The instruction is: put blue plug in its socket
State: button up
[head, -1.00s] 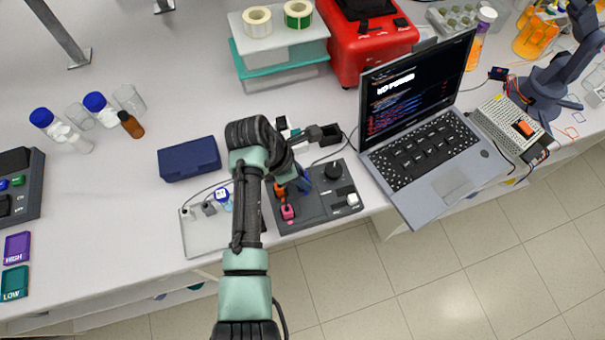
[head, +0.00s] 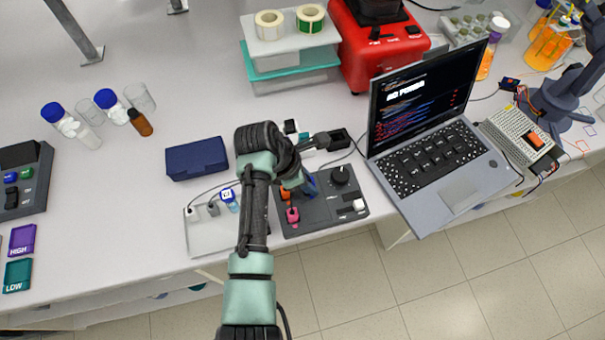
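The dark control panel (head: 322,209) lies at the bench's front edge with a black knob, a pink plug (head: 293,215), an orange plug (head: 285,194) and a white piece. A dark blue piece (head: 311,187), which looks like the blue plug, shows at the panel's back edge, right beside my gripper (head: 297,183). My wrist hides much of it, and I cannot tell whether the gripper holds it or whether it is in a socket. My fingers are too small and covered to read.
A pale plate (head: 205,234) with cable ends is left of the panel; my arm crosses its right side. A navy case (head: 197,159) lies behind it. The laptop (head: 430,150) stands close on the right.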

jog(key=shift+s+a, duration=0.2)
jog(key=v, duration=1.2)
jog(key=shift+w+r+b, duration=0.15)
jog(key=shift+r+b, duration=0.2)
jog(key=shift+r, duration=0.1)
